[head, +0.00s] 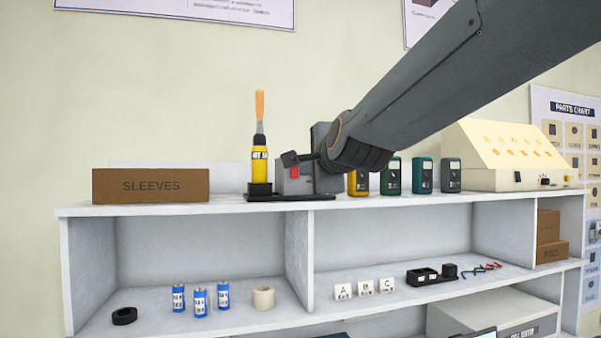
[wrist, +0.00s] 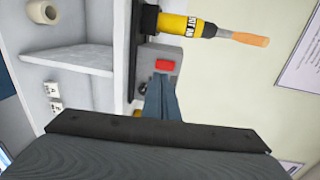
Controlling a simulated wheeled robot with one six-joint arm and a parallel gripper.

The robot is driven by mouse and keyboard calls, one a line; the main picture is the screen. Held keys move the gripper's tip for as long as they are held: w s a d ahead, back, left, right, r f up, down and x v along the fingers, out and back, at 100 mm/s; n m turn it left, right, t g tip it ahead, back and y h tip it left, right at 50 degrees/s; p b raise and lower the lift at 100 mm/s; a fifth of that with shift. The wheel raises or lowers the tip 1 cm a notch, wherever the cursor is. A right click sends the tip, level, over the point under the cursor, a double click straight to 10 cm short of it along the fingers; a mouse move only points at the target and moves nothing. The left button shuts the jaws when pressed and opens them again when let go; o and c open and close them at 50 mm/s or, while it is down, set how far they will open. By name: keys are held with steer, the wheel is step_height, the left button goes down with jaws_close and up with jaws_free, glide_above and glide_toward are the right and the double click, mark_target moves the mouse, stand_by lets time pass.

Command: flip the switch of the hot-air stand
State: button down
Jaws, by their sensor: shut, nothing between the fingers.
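The hot-air stand stands on top of the white shelf, with a black base (head: 262,197), a yellow hot-air tool (head: 259,165) upright with an orange top, and a grey box (head: 281,184). The red switch (head: 295,173) is on the grey box's front. It also shows in the wrist view as a red switch (wrist: 165,65). My gripper (head: 291,158) is at the box, just above the switch in the head view, and partly hides the box. In the wrist view my gripper (wrist: 160,80) is shut and empty, its tips close to the switch. I cannot tell whether they touch it.
A SLEEVES box (head: 150,186) stands left of the stand. Several meters, including a green one (head: 391,176), and a cream sloped unit (head: 510,155) stand to the right.

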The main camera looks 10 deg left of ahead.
mark_target(296, 172)
steer(key=shift+p+x, duration=1.45)
steer(key=shift+x, duration=2.05)
steer(key=shift+w+f+b, duration=0.1)
steer(key=shift+f+b, duration=0.1)
steer(key=shift+b, duration=0.35)
steer(key=shift+w+f+b, duration=0.1)
steer(key=shift+f+b, duration=0.05)
steer(key=shift+b, duration=0.9)
steer(key=shift+t+b, duration=0.3)
steer(key=shift+b, duration=0.15)
steer(key=t+y+b, duration=0.1)
steer(key=b, duration=0.5)
steer(key=shift+a+b, duration=0.1)
steer(key=shift+b, duration=0.3)
steer(key=shift+r+p, duration=0.25)
steer(key=shift+p, duration=0.1)
